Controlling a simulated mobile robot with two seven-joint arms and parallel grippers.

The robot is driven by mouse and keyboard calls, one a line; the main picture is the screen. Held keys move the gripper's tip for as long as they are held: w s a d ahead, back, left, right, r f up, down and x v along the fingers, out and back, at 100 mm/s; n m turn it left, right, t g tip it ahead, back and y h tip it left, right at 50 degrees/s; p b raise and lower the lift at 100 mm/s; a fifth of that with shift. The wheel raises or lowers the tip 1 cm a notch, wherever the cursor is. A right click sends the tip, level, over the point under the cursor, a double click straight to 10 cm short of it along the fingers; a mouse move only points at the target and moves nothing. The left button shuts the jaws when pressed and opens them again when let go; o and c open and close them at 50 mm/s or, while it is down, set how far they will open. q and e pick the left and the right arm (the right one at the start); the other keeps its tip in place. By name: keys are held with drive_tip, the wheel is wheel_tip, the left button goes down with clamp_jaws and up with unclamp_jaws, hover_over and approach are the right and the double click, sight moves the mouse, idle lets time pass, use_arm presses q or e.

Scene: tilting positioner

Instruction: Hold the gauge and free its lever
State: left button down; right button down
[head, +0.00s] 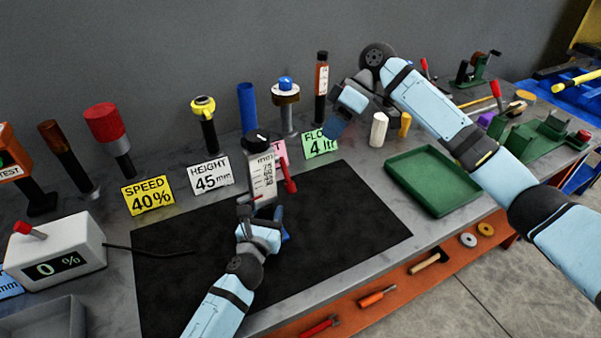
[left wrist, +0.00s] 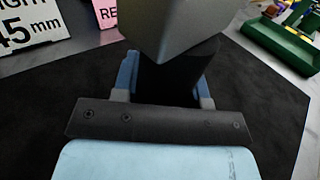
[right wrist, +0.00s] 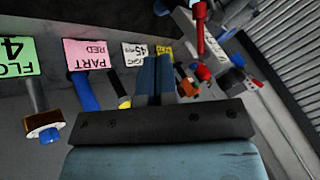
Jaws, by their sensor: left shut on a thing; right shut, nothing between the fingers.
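The gauge (head: 262,178) stands over the black mat, a pale scale plate with a black knob on top. Its red lever (head: 289,176) is on its right side, slanting. My left gripper (head: 247,212) is shut on the lower part of the gauge. In the left wrist view a grey body (left wrist: 170,30) rises from between the fingers; its lever is out of that view. My right gripper (head: 334,128) is shut and empty, up and right of the gauge, apart from it. In the right wrist view its fingers (right wrist: 155,78) are together, and a red lever (right wrist: 200,30) shows beyond them.
Behind the mat (head: 350,205) stand several posts and cards, including the green card (head: 320,142) near my right gripper. A green tray (head: 440,180) lies right of the mat. A control box (head: 55,255) with a cable stands at left. Most of the mat is clear.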

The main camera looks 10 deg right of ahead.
sight(286, 175)
drive_tip(key=shift+f, duration=0.1)
drive_tip(key=s+a+f, duration=0.5)
drive_tip(key=a+f, duration=0.2)
drive_tip(key=shift+a, duration=0.4)
